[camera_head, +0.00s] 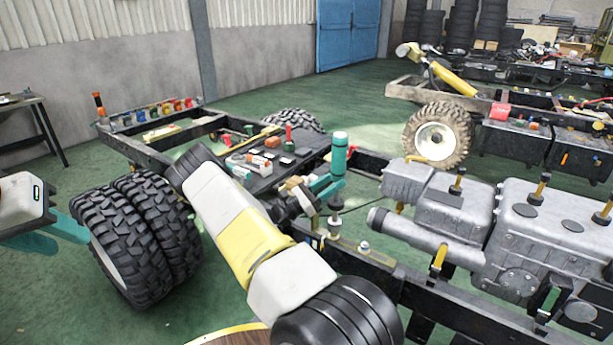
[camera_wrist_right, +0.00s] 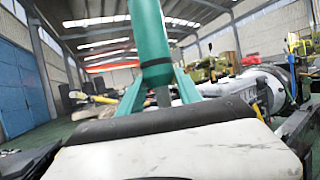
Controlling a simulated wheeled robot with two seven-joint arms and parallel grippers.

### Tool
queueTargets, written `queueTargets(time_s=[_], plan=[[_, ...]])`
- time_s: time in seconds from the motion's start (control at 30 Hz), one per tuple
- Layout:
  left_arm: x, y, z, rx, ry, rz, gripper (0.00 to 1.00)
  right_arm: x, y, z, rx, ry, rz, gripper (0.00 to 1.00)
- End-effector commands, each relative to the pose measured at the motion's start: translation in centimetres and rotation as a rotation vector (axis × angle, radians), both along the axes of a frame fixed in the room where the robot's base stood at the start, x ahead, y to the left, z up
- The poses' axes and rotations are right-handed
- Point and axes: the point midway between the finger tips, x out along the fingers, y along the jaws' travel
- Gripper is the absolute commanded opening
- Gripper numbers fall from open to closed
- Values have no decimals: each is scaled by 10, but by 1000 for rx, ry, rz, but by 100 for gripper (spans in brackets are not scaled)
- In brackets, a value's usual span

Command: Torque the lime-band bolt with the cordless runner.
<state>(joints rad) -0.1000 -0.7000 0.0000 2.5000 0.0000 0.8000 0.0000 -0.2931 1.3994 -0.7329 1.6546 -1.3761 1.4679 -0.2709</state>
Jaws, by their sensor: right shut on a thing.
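The cordless runner (camera_head: 339,156) has a teal upright body, with a grey shaft and dark tip below it. My right gripper (camera_head: 322,186) is shut around its lower body and holds it upright above the chassis rail. The runner also shows close up in the right wrist view (camera_wrist_right: 152,45), between teal fingers. Beneath its tip, a grey bolt-like part (camera_head: 334,226) stands on the rail; I cannot tell whether they touch. I cannot make out a clear lime band on it. My left gripper (camera_head: 62,238) is at the far left, its teal fingers apart and empty.
The near chassis frame (camera_head: 450,305) carries a grey engine block (camera_head: 540,240) right of the runner. Dual tyres (camera_head: 145,235) stand beside my left gripper. A black deck (camera_head: 270,165) behind holds small tools and parts. A second chassis (camera_head: 500,105) stands farther back. Green floor is free behind.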

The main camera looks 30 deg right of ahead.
Motion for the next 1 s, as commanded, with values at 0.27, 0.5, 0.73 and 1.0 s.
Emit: queueTargets(time_s=[0.27,0.5,0.73,1.0], plan=[[0,0,0,0,0,0,33,0,0,2,-4,-2,0,0],[0,0,0,0,0,0,33,0,0,-2,-4,-1,-1,0],[0,0,0,0,0,0,33,0,0,-7,-4,-1,-1,0],[0,0,0,0,0,0,33,0,0,-10,-4,-2,0,0]])
